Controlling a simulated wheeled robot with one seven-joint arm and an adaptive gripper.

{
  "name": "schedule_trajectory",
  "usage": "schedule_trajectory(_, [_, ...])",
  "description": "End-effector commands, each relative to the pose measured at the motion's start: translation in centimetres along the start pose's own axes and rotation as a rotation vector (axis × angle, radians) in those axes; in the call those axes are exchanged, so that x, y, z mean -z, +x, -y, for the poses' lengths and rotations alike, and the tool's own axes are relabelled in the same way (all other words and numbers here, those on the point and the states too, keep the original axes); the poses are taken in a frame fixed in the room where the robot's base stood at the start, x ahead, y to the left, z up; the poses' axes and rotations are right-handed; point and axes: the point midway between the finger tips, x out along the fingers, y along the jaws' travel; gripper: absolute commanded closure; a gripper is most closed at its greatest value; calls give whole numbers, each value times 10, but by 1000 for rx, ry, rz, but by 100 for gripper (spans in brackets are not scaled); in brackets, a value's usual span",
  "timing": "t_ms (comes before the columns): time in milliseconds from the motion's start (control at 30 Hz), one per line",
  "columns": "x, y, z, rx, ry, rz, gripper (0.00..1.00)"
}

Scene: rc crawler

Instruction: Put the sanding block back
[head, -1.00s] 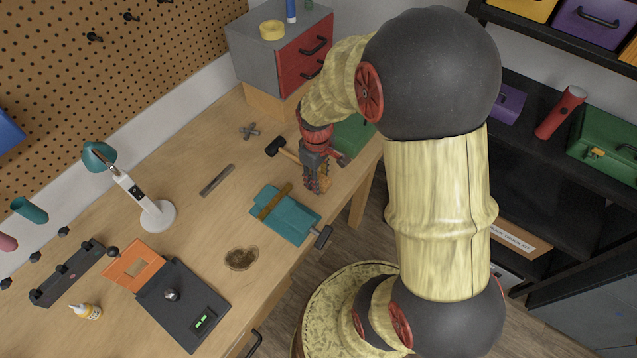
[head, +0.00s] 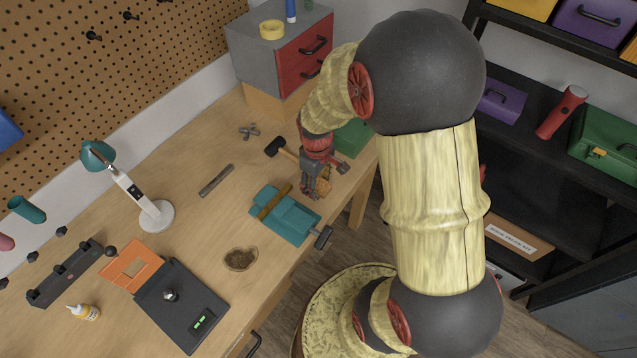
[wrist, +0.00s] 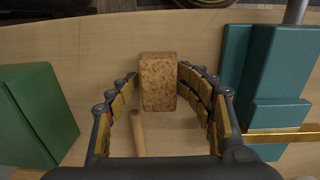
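The sanding block appears to be the speckled cork-brown block (wrist: 158,84) at the upper middle of the wrist view. In the head view it shows as a small orange-brown piece (head: 325,188) on the workbench, partly hidden by my gripper. My gripper (head: 314,192) is low over the bench's front side. In the wrist view my gripper (wrist: 159,72) is open, with its fingertips on either side of the block and narrow gaps showing. I cannot tell exactly how high the fingertips are over the bench.
A teal vise (head: 288,218) stands close beside the block. A green box (head: 352,138) is on its other side. A hammer (head: 284,150) lies behind, its handle (wrist: 137,134) reaching under my gripper. A drawer cabinet (head: 268,55) stands at the back. A brown patch (head: 240,259) marks the bench.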

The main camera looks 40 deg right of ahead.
Motion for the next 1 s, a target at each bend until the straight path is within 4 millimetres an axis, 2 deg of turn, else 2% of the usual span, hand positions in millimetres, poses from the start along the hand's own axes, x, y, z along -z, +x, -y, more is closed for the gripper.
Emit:
schedule_trajectory(33, [-4, 6, 3, 7, 0, 9, 54])
schedule_trajectory(133, [-4, 6, 4, 8, 0, 10, 49])
schedule_trajectory(633, [-4, -1, 3, 8, 0, 10, 49])
schedule_trajectory(767, [-2, -18, 2, 5, 0, 6, 49])
schedule_trajectory(1000, [-1, -71, 1, 3, 0, 2, 49])
